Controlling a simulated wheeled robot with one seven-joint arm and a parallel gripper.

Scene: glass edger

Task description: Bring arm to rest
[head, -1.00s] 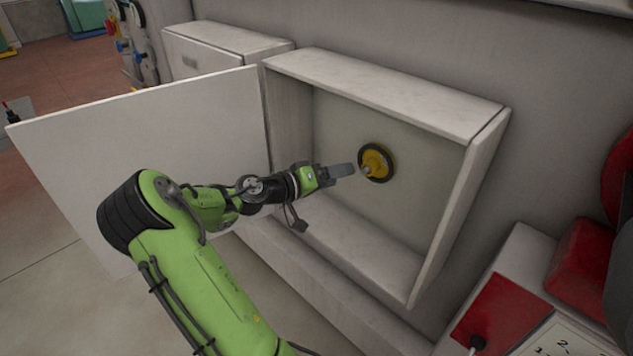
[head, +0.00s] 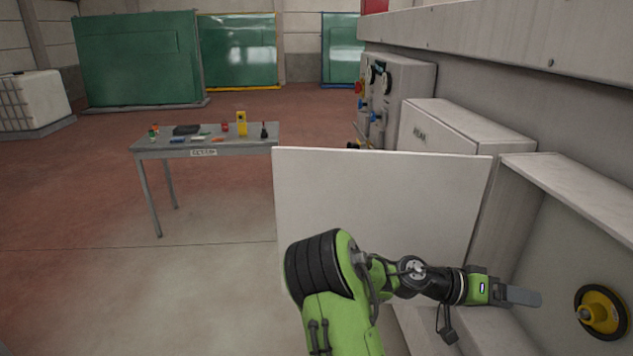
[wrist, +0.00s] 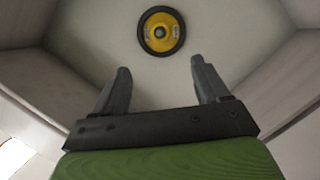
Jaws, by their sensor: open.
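My green arm reaches to the right in the head view, and my gripper (head: 522,296) is at the open front of a wall cabinet (head: 575,190). In the wrist view my gripper (wrist: 160,85) shows two dark fingers spread apart with nothing between them. A yellow disc with a black rim (head: 600,312) is on the cabinet's back wall, beyond the fingertips. It also shows in the wrist view (wrist: 161,32), ahead of the fingers and apart from them.
The cabinet's white door (head: 380,195) stands open behind my arm. A closed grey box (head: 465,130) is on the wall farther along. A grey table (head: 205,143) with small items stands at the back left. The floor (head: 190,270) to the left is clear.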

